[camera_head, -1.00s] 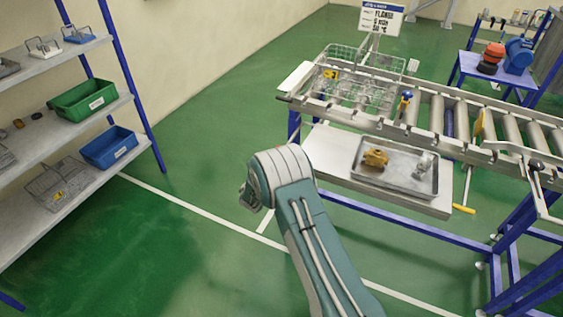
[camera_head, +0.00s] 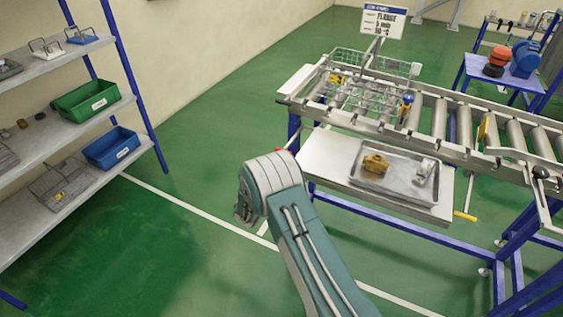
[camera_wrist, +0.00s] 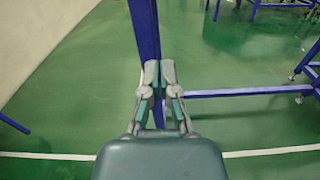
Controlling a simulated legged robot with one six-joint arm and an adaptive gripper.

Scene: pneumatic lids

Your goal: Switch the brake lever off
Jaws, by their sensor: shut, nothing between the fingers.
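Several handles on the roller conveyor (camera_head: 520,168) could be the brake lever; I cannot tell which. A lever with a black knob (camera_head: 540,172) is at the right, a blue-topped handle (camera_head: 407,100) stands on the near rail, and a yellow handle (camera_head: 464,215) sticks out below. A small red tip (camera_head: 283,151) shows just above my arm at the conveyor's left end, partly hidden. My gripper (camera_wrist: 159,72) is shut and empty in the wrist view, in front of a blue post (camera_wrist: 144,30). In the head view my arm hides it.
A grey tray (camera_head: 395,198) with a brown part and a metal part lies on the shelf under the conveyor. Wire baskets sit on the conveyor's left end. A shelf rack (camera_head: 150,150) with bins stands at left. Green floor between is clear.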

